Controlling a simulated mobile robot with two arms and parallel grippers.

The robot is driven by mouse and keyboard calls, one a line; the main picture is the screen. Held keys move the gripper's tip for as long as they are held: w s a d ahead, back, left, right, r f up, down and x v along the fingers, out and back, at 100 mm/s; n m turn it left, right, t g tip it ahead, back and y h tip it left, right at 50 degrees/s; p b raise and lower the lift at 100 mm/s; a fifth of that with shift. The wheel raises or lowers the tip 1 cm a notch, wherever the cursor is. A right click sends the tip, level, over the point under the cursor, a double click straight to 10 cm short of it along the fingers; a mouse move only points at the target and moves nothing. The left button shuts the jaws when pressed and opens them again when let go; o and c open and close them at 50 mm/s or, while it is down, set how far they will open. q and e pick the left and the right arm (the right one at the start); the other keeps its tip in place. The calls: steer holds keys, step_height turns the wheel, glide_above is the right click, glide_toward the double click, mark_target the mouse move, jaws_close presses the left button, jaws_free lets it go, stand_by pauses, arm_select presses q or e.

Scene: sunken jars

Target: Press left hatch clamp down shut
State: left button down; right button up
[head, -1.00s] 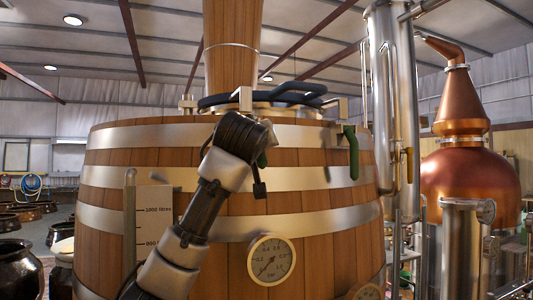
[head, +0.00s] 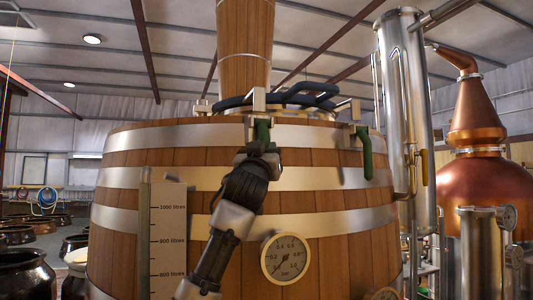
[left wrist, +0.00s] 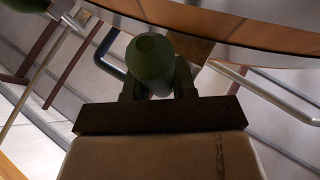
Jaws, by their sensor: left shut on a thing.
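The left hatch clamp has a green handle (head: 262,130) hanging from a pale metal bracket (head: 259,101) at the front rim of the big wooden vat. My left gripper (head: 261,149) is shut on the lower part of this handle, which points down against the vat's front. In the left wrist view the rounded end of the green handle (left wrist: 151,62) sits between the two fingers (left wrist: 152,88). A second green clamp handle (head: 365,152) hangs down on the right from its own bracket. My right gripper is not in view.
The wooden vat (head: 330,225) with metal hoops fills the middle. A dial gauge (head: 286,258) and a litre scale (head: 168,240) are on its front, near my left arm. A dark hatch ring (head: 235,102) lies on top. A copper still (head: 485,195) and steel pipes stand at right.

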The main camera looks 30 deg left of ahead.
arm_select(q)
steer(key=shift+w+d+f, duration=0.1)
steer(key=shift+w+f, duration=0.15)
steer(key=shift+f, duration=0.1)
steer(key=c, duration=1.4)
jaws_free()
steer(key=o, duration=0.5)
steer(key=shift+s+r, duration=0.1)
steer(key=shift+s, duration=0.1)
steer(key=shift+r, duration=0.1)
steer(key=shift+s, duration=0.1)
steer(key=b+v, duration=0.5)
steer(key=v, duration=0.5)
steer(key=shift+s+f, duration=0.25)
